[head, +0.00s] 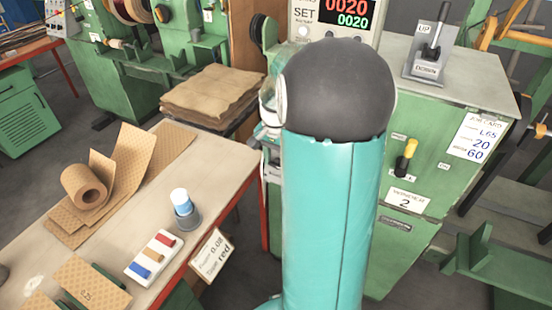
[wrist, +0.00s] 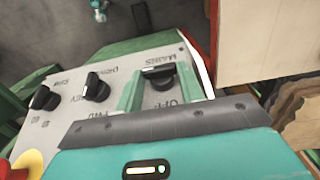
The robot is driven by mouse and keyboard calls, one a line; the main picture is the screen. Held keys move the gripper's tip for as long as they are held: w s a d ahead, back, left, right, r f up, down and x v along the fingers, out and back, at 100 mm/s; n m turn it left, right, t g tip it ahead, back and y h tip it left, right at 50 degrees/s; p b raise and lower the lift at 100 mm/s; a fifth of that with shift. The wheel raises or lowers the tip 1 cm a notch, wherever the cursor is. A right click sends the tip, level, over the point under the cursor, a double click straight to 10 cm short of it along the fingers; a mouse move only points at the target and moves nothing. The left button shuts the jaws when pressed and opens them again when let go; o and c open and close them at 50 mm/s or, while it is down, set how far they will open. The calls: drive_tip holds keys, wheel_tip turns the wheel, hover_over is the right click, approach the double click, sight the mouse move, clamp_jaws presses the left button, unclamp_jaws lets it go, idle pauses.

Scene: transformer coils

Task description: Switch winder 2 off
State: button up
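In the wrist view a grey control panel (wrist: 60,130) carries black rotary knobs. The rightmost black knob (wrist: 160,74) has a label that seems to read MAINS, with OFF lettering between my fingers. My open gripper (wrist: 164,86) has one teal finger on each side of this knob; whether either touches it is unclear. In the head view the green winder cabinet (head: 420,170) bears a WINDER 2 label (head: 406,199) and a yellow-and-black switch (head: 405,157). My arm covers the middle of that view, and my gripper is hidden there.
Two more black knobs (wrist: 96,87) (wrist: 45,97) and a yellow-and-red button (wrist: 25,165) sit left on the panel. The head view shows a lit display (head: 347,14), an UP/DOWN lever (head: 434,45), and a table (head: 225,160) with brown sheets, a cup and colored blocks.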

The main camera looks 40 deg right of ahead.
drive_tip(key=shift+c, duration=1.2)
drive_tip(key=shift+w, duration=0.1)
drive_tip(key=g, duration=0.1)
drive_tip(key=n+g+h, duration=0.1)
drive_tip(key=g, duration=0.1)
drive_tip(key=shift+w+a, duration=0.25)
drive_tip(key=shift+w, duration=0.15)
drive_tip(key=n+g+h, duration=0.1)
drive_tip(key=g+h, duration=0.1)
drive_tip(key=g, duration=0.1)
drive_tip(key=n+g+h, duration=0.1)
drive_tip(key=shift+w+a+f+n, duration=0.25)
drive_tip(key=shift+w+f+n, duration=0.05)
drive_tip(key=shift+w, duration=0.05)
drive_tip(key=g+h, duration=0.1)
drive_tip(key=n+g+h, duration=0.2)
drive_tip(key=shift+w+a+f, duration=0.2)
drive_tip(key=shift+a+f, duration=0.05)
drive_tip(key=shift+f, duration=0.15)
drive_tip(key=shift+a+f+n+g+h, duration=0.1)
drive_tip(key=shift+f+n+g+h, duration=0.05)
drive_tip(key=shift+n+g+h, duration=0.65)
drive_tip(key=shift+f+n+g+h, duration=0.15)
drive_tip(key=shift+n+g+h, duration=0.35)
drive_tip(key=shift+h, duration=0.5)
drive_tip(key=o, duration=1)
